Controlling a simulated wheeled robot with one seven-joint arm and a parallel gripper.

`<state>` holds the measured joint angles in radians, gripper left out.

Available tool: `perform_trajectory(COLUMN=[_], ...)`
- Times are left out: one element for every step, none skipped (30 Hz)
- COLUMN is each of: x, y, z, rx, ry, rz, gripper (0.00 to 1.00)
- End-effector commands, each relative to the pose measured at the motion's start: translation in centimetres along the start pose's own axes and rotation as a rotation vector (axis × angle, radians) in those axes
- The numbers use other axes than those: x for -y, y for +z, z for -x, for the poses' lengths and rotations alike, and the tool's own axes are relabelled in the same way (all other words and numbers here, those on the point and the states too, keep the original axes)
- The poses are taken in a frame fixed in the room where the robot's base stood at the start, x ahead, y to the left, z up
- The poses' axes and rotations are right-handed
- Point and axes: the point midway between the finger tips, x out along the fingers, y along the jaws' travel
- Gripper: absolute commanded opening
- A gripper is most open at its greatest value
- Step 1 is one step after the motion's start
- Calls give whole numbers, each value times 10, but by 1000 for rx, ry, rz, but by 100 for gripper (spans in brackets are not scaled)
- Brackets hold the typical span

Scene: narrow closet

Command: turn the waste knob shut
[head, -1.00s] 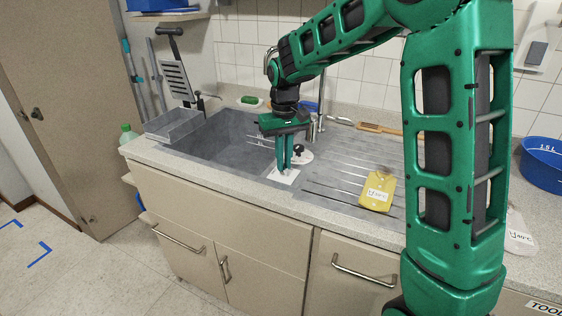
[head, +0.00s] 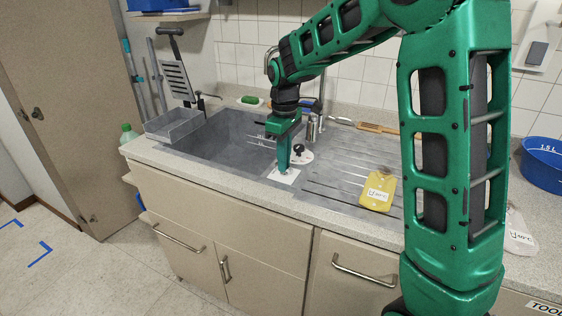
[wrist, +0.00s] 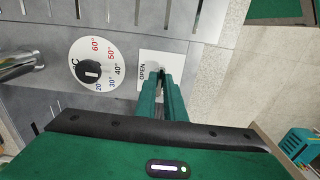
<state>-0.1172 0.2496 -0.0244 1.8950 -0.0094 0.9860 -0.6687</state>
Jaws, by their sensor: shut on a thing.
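The waste knob (wrist: 155,69) sits on a white plate (wrist: 147,57) lettered OPEN, at the sink's front edge. The plate also shows in the head view (head: 289,179). My gripper (wrist: 161,77) points down at the plate, its two green fingers shut on the small knob. The fingers hide most of the knob and part of the plate, so I cannot read where the knob points.
A round temperature dial (wrist: 112,62) with a black knob stands close beside the plate. A tap (head: 322,95) rises behind.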

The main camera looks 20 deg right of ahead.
Motion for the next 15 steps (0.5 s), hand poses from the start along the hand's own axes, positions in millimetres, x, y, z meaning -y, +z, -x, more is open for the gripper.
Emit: perform_trajectory(x=[-2, -2, -2, -2, -3, -3, -3, -3, -3, -3, -3, -3, -3, -3, -3], y=[-2, -2, -2, -2, -2, -2, -2, -2, -2, -2, -2, -2, -2, -2, -2], z=[2, 2, 2, 2, 2, 2, 3, 3, 3, 3, 3, 3, 3, 3, 3], rx=[-8, -8, -8, -8, -8, -8, -8, -8, -8, -8, -8, -8, -8, -8, -8], ry=[7, 7, 7, 7, 7, 7, 7, 7, 7, 7, 7, 7, 8, 8, 8], rz=[8, 13, 19, 22, 25, 28, 30, 31, 31, 31, 31, 31, 31, 31, 30], gripper=[0, 0, 0, 0, 0, 0, 0, 0, 0, 0, 0, 0, 0, 0, 0])
